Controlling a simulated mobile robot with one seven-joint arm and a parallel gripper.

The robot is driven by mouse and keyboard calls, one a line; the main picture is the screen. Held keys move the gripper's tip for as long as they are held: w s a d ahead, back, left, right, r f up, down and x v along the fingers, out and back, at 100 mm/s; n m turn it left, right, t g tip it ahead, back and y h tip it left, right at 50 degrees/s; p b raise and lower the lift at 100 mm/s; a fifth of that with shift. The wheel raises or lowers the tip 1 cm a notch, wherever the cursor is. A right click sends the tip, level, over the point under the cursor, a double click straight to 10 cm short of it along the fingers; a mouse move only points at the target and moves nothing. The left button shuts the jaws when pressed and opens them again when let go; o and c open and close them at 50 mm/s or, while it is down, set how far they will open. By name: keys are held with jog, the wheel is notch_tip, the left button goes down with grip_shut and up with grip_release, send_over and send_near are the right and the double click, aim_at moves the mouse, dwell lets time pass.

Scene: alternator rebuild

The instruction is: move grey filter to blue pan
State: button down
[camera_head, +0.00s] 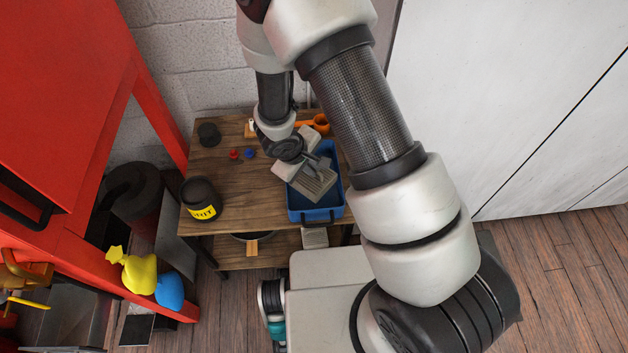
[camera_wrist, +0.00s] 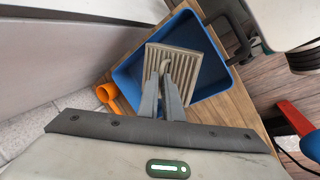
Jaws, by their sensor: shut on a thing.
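The grey filter (camera_wrist: 187,68) is a square, ribbed, grey-beige block. My gripper (camera_wrist: 166,75) is shut on it near its middle in the wrist view. In the head view the filter (camera_head: 312,184) hangs tilted below my gripper (camera_head: 313,168), over the blue pan. The blue pan (camera_head: 317,214) is a deep rectangular tray with a dark handle at the front, at the right of the wooden table. Its blue wall also shows around the filter in the wrist view (camera_wrist: 130,75). I cannot tell whether the filter touches the pan.
The wooden table (camera_head: 240,185) also holds a black pot with a yellow label (camera_head: 201,198), a dark cup (camera_head: 208,134), a small red piece (camera_head: 234,154) and a small blue piece (camera_head: 250,153). An orange pipe-like part (camera_head: 320,124) is behind the pan. A red frame (camera_head: 150,90) stands at left.

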aim_at(311, 179)
jog(key=shift+f+b, duration=0.75)
jog(key=shift+f, duration=2.2)
jog(key=shift+f+b, duration=0.25)
jog(key=shift+b, duration=0.1)
jog(key=c, duration=1.9)
grip_release()
jog(key=shift+r, duration=0.1)
jog(key=shift+c, duration=0.2)
